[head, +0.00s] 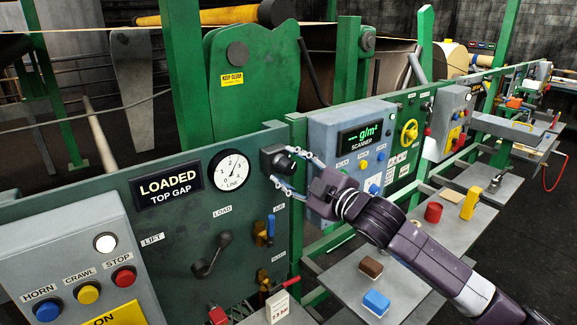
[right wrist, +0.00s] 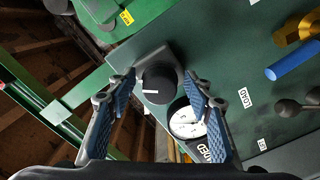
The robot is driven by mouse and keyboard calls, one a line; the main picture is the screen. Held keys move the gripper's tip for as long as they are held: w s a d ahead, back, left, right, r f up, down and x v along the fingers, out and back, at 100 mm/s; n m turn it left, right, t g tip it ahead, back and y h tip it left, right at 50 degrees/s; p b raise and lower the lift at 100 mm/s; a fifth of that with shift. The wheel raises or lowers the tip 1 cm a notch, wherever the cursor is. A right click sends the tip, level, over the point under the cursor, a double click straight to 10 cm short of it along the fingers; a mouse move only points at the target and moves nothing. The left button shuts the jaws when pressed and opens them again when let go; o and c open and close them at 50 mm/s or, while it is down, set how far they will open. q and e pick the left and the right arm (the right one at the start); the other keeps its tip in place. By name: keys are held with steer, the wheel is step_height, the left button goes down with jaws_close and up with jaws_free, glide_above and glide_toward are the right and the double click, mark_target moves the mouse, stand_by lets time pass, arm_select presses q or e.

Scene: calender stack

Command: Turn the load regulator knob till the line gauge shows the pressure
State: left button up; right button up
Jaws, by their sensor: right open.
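The black load regulator knob (head: 280,161) sits on a dark square mount at the right end of the green panel. It also shows in the right wrist view (right wrist: 158,84), with a white mark on its face. My right gripper (head: 285,168) is open, with its two blue-padded fingers on either side of the knob. Gaps show between pads and knob in the wrist view. The white line gauge (head: 229,171) is left of the knob; its needle points up and right, the exact reading too small to tell. A card (head: 281,308) reads 2.5 bar. My left gripper is not visible.
A LOADED TOP GAP sign (head: 166,190) is left of the gauge. A black LOAD lever (head: 212,256) and a blue-handled valve (head: 268,230) are below. The grey scanner box (head: 352,150) stands close on the right. A shelf (head: 340,280) holds brown and blue blocks.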

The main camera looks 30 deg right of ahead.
steer(key=shift+c, duration=0.6)
steer(key=c, duration=1)
steer(key=shift+r+m+p, duration=0.1)
steer(key=shift+m+p, duration=0.4)
steer(key=shift+m, duration=0.1)
steer(key=shift+c, duration=0.2)
steer(key=o, duration=1.2)
steer(key=shift+c, duration=0.2)
steer(key=shift+s, duration=0.1)
